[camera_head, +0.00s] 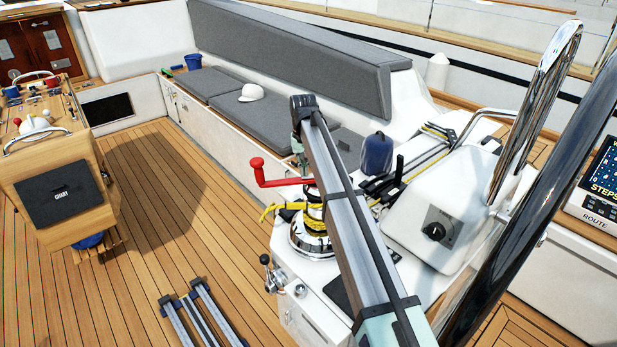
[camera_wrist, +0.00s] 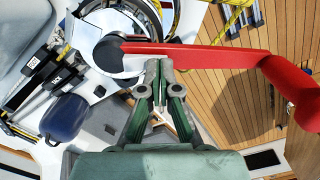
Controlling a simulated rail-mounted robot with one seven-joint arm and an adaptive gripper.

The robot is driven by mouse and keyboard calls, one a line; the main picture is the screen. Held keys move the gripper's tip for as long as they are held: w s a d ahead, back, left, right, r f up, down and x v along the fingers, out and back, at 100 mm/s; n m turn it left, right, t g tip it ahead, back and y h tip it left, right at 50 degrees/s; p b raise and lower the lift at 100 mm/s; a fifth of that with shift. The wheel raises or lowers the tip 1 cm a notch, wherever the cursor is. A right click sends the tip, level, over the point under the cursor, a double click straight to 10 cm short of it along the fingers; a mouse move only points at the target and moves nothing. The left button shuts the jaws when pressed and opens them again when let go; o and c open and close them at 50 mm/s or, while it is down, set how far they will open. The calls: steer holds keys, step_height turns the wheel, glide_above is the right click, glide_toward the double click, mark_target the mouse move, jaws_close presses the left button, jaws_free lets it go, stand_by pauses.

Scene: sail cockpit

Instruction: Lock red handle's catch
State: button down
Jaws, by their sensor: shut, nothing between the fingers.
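The red handle (camera_head: 275,182) is a winch crank fitted on top of the chrome winch (camera_head: 312,232), with its arm reaching left and its grip standing up at the left end. In the wrist view the red handle (camera_wrist: 210,57) runs from a dark round hub at the left to a thick red grip at the right. My gripper (camera_wrist: 158,62) is shut and empty, its tips close to the handle's arm near the hub. I cannot tell whether they touch. The catch is not clearly visible.
Yellow rope (camera_head: 268,210) wraps the winch. Black rope clutches (camera_head: 384,186) and a blue fender-like object (camera_head: 377,153) stand to the right. A grey seat with a white cap (camera_head: 252,93) lies behind. The wooden deck (camera_head: 165,220) at the left is mostly clear.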

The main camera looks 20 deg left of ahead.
steer(key=shift+f, duration=0.2)
steer(key=shift+r, duration=0.15)
steer(key=shift+r+p, duration=1.7)
steer(key=shift+r, duration=1.75)
